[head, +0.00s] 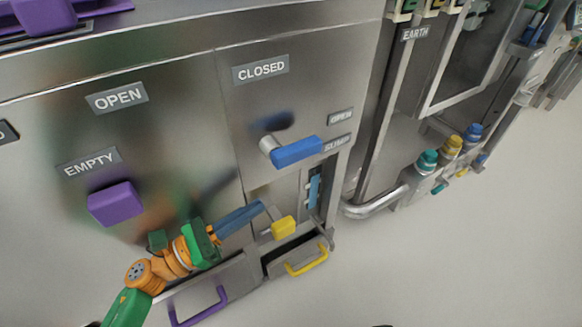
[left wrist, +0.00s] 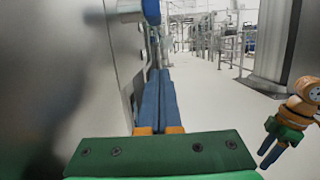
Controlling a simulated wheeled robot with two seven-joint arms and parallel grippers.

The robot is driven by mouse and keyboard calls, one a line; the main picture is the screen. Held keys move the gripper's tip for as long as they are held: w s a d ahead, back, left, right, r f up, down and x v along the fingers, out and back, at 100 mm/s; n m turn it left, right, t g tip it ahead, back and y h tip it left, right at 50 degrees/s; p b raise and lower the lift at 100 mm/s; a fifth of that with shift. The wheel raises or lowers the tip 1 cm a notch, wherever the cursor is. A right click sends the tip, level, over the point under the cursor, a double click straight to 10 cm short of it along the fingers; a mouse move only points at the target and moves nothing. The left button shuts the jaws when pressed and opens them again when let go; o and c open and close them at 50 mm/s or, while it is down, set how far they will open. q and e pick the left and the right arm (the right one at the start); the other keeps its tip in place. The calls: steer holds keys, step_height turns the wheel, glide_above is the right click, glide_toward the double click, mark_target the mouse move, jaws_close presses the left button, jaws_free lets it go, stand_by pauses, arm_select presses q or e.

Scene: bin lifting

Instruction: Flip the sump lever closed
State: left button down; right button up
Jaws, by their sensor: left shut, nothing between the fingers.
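The sump lever is a blue handle (head: 297,151) on a metal pivot in the head view, beside the SUMP label. The handle sticks out to the right from the pivot. In the left wrist view a blue handle end (left wrist: 150,11) shows at the top, above the fingers. My left gripper (head: 260,208) is shut and empty, below the lever and apart from it. Its blue fingers (left wrist: 160,75) lie together in the wrist view. My right gripper (left wrist: 268,158) shows small at the right edge of that view; its jaw state is unclear.
A yellow handle (head: 284,227) is close to my left fingertips. A purple knob (head: 115,204) is on the panel to the left. Drawers with purple (head: 200,308) and yellow pulls (head: 308,263) stick out below. A bent pipe (head: 375,207) is to the right; the floor beyond is clear.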

mark_target(291, 147)
arm_select(q)
steer(key=w+d+r+p, duration=0.2)
steer(key=w+d+r, duration=0.3)
steer(key=d+r, duration=0.1)
steer(key=shift+w+d+p, duration=0.15)
steer(key=shift+d+p, duration=0.25)
steer(key=shift+d, duration=0.15)
arm_select(e)
step_height(291, 147, down, 6)
steer(key=s, duration=0.2)
steer(key=shift+s+d+g, duration=0.15)
steer(key=shift+d+g, duration=0.15)
